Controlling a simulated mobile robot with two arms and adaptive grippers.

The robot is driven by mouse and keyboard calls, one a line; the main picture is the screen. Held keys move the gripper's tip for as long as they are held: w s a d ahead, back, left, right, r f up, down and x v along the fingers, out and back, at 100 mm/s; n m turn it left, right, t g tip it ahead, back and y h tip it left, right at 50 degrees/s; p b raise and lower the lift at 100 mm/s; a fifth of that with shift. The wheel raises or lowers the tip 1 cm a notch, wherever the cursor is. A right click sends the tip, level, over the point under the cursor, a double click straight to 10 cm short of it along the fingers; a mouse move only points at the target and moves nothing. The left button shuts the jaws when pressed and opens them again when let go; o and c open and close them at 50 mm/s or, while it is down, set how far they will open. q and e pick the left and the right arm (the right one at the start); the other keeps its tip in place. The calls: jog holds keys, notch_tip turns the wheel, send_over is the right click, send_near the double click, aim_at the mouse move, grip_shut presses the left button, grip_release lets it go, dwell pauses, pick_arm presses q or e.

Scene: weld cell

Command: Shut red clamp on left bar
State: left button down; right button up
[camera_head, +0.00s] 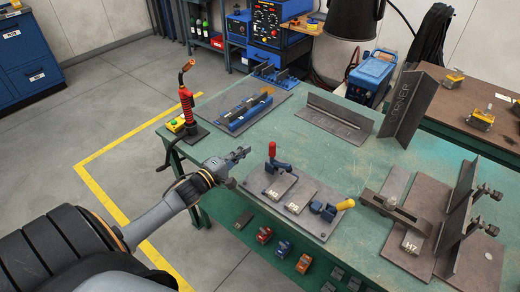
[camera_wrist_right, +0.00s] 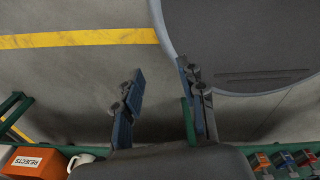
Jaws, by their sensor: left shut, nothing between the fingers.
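The red-handled clamp (camera_head: 272,150) stands near the left end of a grey fixture plate (camera_head: 312,228) on the green table in the head view. Its red handle points straight up. A small block marked M3 (camera_head: 281,187) lies just in front of the clamp. I cannot tell if the clamp's arm touches it. My left gripper (camera_head: 243,153) is shut and empty, to the left of the red handle and apart from it, at the table's near edge. My right gripper (camera_wrist_right: 163,88) shows only in the right wrist view, its fingers spread with floor between them.
A second clamp with a yellow handle (camera_head: 345,204) is on the plate's right side. Steel uprights (camera_head: 455,215) stand farther right. A red welding torch (camera_head: 186,100) stands at the table's left corner. An orange rejects bin (camera_wrist_right: 36,162) shows in the wrist view.

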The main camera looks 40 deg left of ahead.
pick_arm(q)
jog(key=w+d+p, duration=0.1)
jog(key=w+d, duration=0.2)
jog(key=shift+d+r, duration=0.1)
jog(key=shift+d, duration=0.55)
jog(key=shift+w, duration=0.1)
pick_arm(e)
jog(key=shift+w+a+r, duration=0.6)
jog(key=shift+w+r, duration=0.05)
jog(key=shift+r, duration=0.1)
jog(key=shift+r, duration=0.1)
